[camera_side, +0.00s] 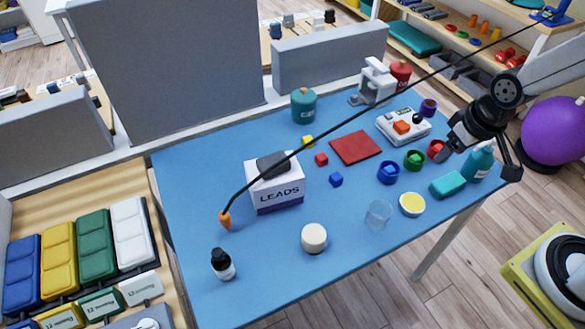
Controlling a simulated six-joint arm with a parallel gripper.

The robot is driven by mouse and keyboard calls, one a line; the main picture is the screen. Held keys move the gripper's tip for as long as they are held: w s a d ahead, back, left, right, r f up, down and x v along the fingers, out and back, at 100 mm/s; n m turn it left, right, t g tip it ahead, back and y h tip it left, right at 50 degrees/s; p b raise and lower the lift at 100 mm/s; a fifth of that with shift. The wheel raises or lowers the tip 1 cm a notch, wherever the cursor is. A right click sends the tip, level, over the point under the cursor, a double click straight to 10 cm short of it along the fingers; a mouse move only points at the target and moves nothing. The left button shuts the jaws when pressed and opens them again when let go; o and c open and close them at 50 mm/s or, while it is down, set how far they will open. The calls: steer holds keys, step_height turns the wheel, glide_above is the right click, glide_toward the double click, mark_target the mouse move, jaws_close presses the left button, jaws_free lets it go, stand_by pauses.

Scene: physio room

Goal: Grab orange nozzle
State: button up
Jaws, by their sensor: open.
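The orange nozzle (226,220) is a small tapered tip at the end of a thin black cable (370,101). It is at the left of the blue table (190,185), just left of the white box marked LEADS (277,193). The cable runs from the upper right, across the table and over that box. I cannot tell whether the nozzle touches the table. My gripper (478,163) is at the table's right end, far from the nozzle. Its dark jaws are spread apart, with nothing seen held between them. A teal bottle (479,164) shows beneath or behind the jaws.
A clear cup (378,216), coloured rings, small cubes and a red pad (356,148) fill the middle and right. A grey screen (170,65) stands behind.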

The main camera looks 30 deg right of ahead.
stand_by(0.4)
steer(key=shift+o, duration=0.7)
steer(key=shift+r, duration=0.15)
